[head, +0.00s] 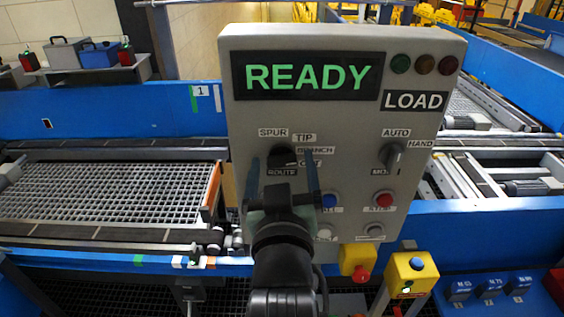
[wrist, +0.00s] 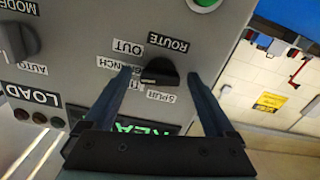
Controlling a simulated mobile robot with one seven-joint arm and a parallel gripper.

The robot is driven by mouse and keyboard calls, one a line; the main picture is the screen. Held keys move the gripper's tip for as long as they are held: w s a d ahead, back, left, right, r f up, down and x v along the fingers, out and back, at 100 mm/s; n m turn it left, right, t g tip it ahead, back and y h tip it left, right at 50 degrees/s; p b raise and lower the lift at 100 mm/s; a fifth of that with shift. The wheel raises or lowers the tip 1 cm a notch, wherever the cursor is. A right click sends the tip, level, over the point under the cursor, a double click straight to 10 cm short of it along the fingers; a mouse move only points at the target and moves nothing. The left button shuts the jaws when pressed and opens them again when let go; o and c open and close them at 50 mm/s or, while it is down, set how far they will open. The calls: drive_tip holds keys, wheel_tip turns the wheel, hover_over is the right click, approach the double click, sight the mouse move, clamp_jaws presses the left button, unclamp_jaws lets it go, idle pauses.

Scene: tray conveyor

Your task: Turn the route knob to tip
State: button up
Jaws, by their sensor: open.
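The black route knob (head: 283,157) sits on the grey control panel (head: 345,130), above the ROUTE label and below the SPUR and TIP labels. BRANCH and OUT lie to its right. The knob also shows in the wrist view (wrist: 160,72), where the panel is upside down; a pale mark is on its edge, but I cannot tell for sure which label it points to. My gripper (head: 283,162) is open in front of the panel. Its fingers (wrist: 159,76) stand on either side of the knob with gaps.
The display (head: 308,76) reads READY in green. A mode knob (head: 391,156) sits right of the route knob, with blue (head: 329,201) and red (head: 383,199) buttons below. A tray conveyor (head: 110,190) runs left of the panel; a yellow button box (head: 410,275) stands at lower right.

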drive_tip(key=c, duration=1.4)
drive_tip(key=shift+n, duration=0.3)
drive_tip(key=n+b, duration=0.1)
drive_tip(key=n, duration=0.3)
drive_tip(key=shift+f+b, duration=0.1)
drive_tip(key=shift+b, duration=0.2)
drive_tip(key=shift+n+b, duration=0.4)
drive_tip(key=shift+n, duration=1.1)
drive_tip(key=o, duration=1.4)
